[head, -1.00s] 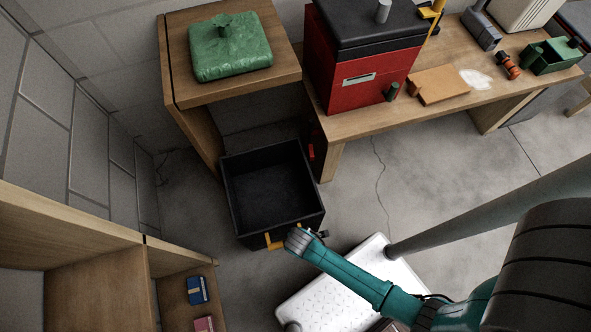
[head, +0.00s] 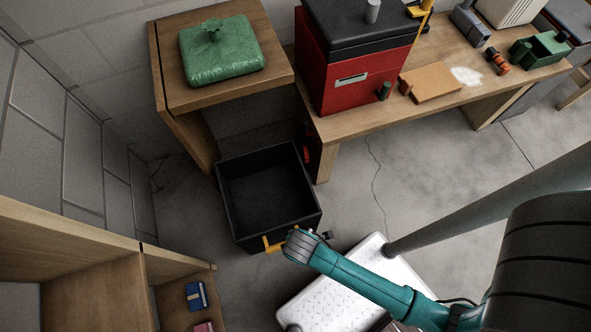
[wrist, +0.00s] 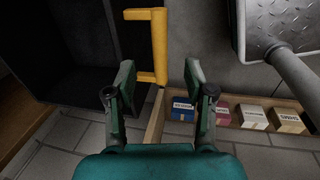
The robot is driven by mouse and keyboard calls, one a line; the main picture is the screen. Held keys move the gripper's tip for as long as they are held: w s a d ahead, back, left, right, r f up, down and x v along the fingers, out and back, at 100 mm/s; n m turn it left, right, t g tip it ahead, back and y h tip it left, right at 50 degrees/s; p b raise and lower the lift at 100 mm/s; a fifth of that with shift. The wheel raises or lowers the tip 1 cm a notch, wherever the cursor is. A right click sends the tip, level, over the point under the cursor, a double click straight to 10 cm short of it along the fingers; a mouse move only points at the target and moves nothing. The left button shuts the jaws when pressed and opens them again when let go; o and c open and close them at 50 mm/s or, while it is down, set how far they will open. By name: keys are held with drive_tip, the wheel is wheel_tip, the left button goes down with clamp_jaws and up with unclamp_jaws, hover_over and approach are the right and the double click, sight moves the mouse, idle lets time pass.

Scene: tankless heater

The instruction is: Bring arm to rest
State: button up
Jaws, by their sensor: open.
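In the wrist view my gripper (wrist: 158,73) is open, its two green fingers spread apart. The yellow handle (wrist: 158,45) of the black open-topped box (head: 228,207) shows between and beyond the fingertips. Whether a finger touches it I cannot tell. In the head view my teal arm reaches to the front edge of the box, and my wrist covers part of the yellow handle (head: 271,245). My fingers are mostly hidden there. The box looks empty inside.
A wooden stand (head: 176,94) bears a green lidded-looking block (head: 222,60). A red cabinet (head: 366,75) stands on a wooden bench (head: 343,129) with small items. Wooden shelves (head: 95,285) at lower left hold small boxes (head: 196,295). Grey floor (head: 420,165) is clear right of the box.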

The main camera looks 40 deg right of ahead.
drive_tip(key=shift+r, duration=0.3)
idle(0.4)
drive_tip(key=s+d+r+m+t, duration=0.2)
drive_tip(key=s+r+m+t, duration=0.2)
drive_tip(key=r, duration=0.7)
drive_tip(key=s+d+r+m+t, duration=0.2)
drive_tip(key=s+r+m+t, duration=0.1)
drive_tip(key=r, duration=0.8)
drive_tip(key=s+d+r+m+t, duration=0.3)
drive_tip(key=r+m+t, duration=0.3)
drive_tip(key=r, duration=0.5)
drive_tip(key=shift+s+m+y, duration=0.3)
drive_tip(key=shift+s+m, duration=0.4)
drive_tip(key=shift+s, duration=0.15)
